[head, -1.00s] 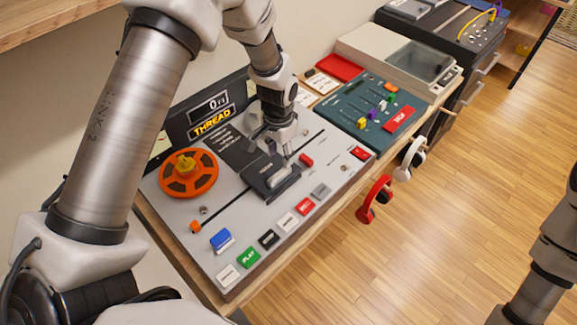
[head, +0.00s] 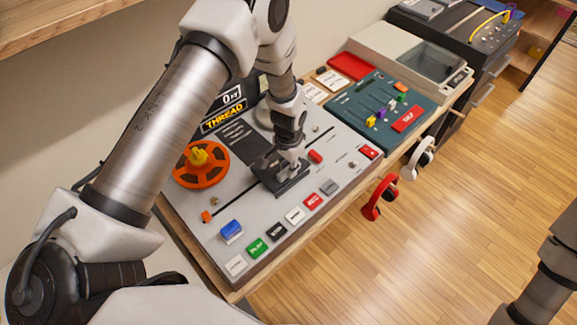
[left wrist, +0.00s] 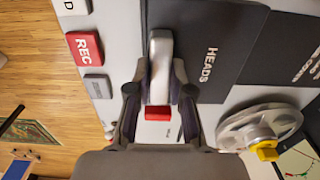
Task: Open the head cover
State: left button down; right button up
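The head cover (head: 267,181) is a dark plate lying flat on the grey tape-deck panel. In the left wrist view it is marked HEADS (left wrist: 207,55) and carries a pale metal bar handle (left wrist: 161,50). My left gripper (head: 292,168) reaches down onto this handle from above. In the left wrist view the fingers of my left gripper (left wrist: 161,72) lie along both sides of the handle and look shut on it. In the head view the gripper hides most of the handle. Part of my right arm shows at the lower right; its gripper is out of view.
An orange reel (head: 201,166) sits left of the cover, a silver reel (left wrist: 260,125) behind it. Coloured buttons such as the green PLAY key (head: 257,248) line the panel's front. A teal mixer (head: 380,112) stands to the right. Red headphones (head: 380,198) hang off the front edge.

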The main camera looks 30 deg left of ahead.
pick_arm(q)
jog(key=shift+w+a+f, duration=0.1)
jog(key=shift+w+a, duration=0.05)
jog(key=shift+a, duration=0.25)
jog(key=w+a, duration=0.1)
jog(key=a, duration=0.2)
jog(key=w+a+b, duration=0.1)
jog(key=a, duration=0.2)
jog(key=w+a+b, duration=0.1)
jog(key=a, duration=0.2)
jog(key=shift+w+a, duration=0.15)
jog(key=shift+a, duration=0.15)
jog(key=c, duration=1.2)
grip_release()
jog(key=shift+c, duration=0.2)
jog(key=shift+o, duration=1)
jog(key=shift+w, duration=0.1)
